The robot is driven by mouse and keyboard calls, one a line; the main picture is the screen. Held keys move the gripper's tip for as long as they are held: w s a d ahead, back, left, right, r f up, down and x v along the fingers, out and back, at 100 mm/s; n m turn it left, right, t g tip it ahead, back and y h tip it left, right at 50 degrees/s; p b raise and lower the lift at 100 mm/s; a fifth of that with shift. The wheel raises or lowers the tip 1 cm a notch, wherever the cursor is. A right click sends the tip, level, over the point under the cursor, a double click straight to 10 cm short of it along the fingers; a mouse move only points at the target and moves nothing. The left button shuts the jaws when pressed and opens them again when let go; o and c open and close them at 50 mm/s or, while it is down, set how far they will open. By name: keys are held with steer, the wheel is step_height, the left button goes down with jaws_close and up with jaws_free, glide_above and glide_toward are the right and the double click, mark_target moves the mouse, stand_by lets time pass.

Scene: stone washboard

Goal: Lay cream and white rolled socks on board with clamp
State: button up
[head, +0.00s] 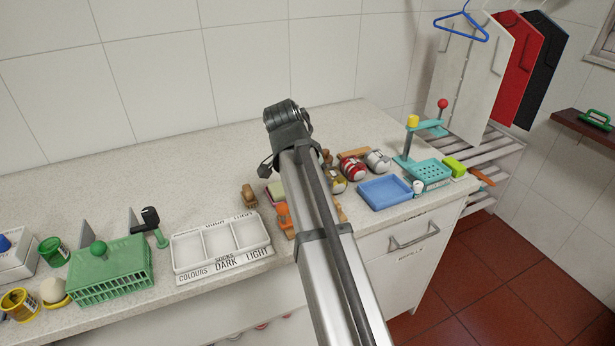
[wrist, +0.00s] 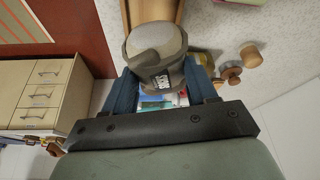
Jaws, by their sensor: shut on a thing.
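In the wrist view my gripper (wrist: 164,88) has its two dark blue fingers shut on a cream-grey rolled sock bundle (wrist: 150,42) with a dark labelled band. In the head view my arm covers the fingers and the held bundle. A red-and-white roll (head: 352,168), a pale white-grey roll (head: 378,161) and a yellowish roll (head: 336,183) lie on the counter just right of my arm. A teal perforated board (head: 431,171) stands at the right, with a teal post and arm (head: 424,127) beside it; I take this for the board with clamp.
The counter's back strip (head: 190,160) is clear.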

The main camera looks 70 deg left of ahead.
steer(key=m+h, duration=0.1)
steer(key=m, duration=0.2)
steer(key=shift+d, duration=0.15)
steer(key=shift+f, duration=0.15)
steer(key=shift+f, duration=2.9)
steer(key=o, duration=1.2)
